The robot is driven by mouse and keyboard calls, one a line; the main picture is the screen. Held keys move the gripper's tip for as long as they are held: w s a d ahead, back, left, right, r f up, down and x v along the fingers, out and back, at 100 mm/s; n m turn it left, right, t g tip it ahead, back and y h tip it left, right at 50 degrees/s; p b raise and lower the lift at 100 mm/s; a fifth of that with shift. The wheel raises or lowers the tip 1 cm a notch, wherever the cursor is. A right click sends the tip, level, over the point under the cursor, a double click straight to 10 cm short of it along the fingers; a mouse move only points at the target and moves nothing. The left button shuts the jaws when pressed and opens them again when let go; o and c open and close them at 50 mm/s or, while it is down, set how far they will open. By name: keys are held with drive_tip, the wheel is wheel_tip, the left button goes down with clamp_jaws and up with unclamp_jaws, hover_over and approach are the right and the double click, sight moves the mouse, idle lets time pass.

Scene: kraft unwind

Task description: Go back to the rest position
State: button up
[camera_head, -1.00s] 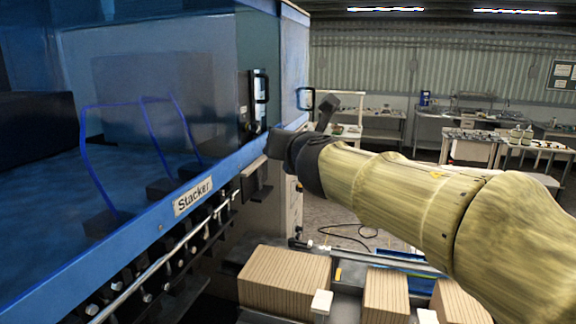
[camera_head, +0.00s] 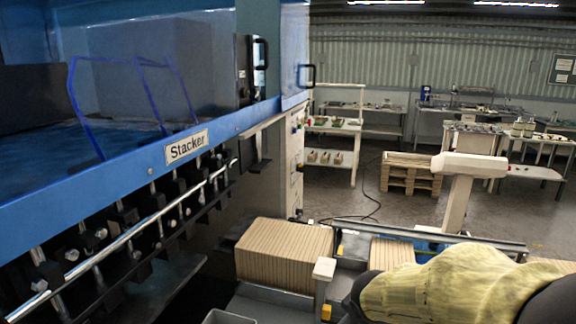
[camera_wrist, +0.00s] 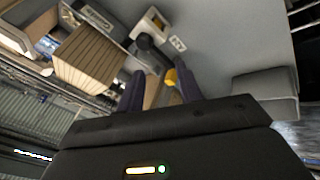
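My gripper (camera_wrist: 160,86) shows in the wrist view, its two dark fingers apart with nothing clearly held between them. A yellow piece (camera_wrist: 171,77) and a brown surface show beyond and between the fingertips. In the head view my arm is folded low at the bottom right, in its yellowish cover. The gripper itself cannot be made out there.
The blue Stacker machine (camera_head: 140,165) fills the left, with a row of rollers and a bar along its lower edge. Brown ribbed stacks (camera_head: 284,252) stand on the conveyor below. A white post (camera_head: 461,190) stands right of centre. A pallet (camera_head: 411,178) and workbenches are behind, with open floor.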

drive_tip(key=s+f+m+g+b, duration=0.1)
drive_tip(key=s+f+m, duration=0.1)
drive_tip(key=s+f, duration=0.1)
drive_tip(key=s+f+m+g, duration=0.1)
drive_tip(key=s+f+m, duration=0.1)
drive_tip(key=f+m, duration=0.1)
drive_tip(key=s+d+f+m+g+y+b, duration=0.1)
drive_tip(key=s+f+m, duration=0.2)
drive_tip(key=f, duration=0.1)
drive_tip(key=shift+s+f+b, duration=0.2)
drive_tip(key=shift+s+b, duration=0.15)
drive_tip(key=shift+s+a, duration=0.1)
drive_tip(key=shift+s, duration=0.05)
idle(0.6)
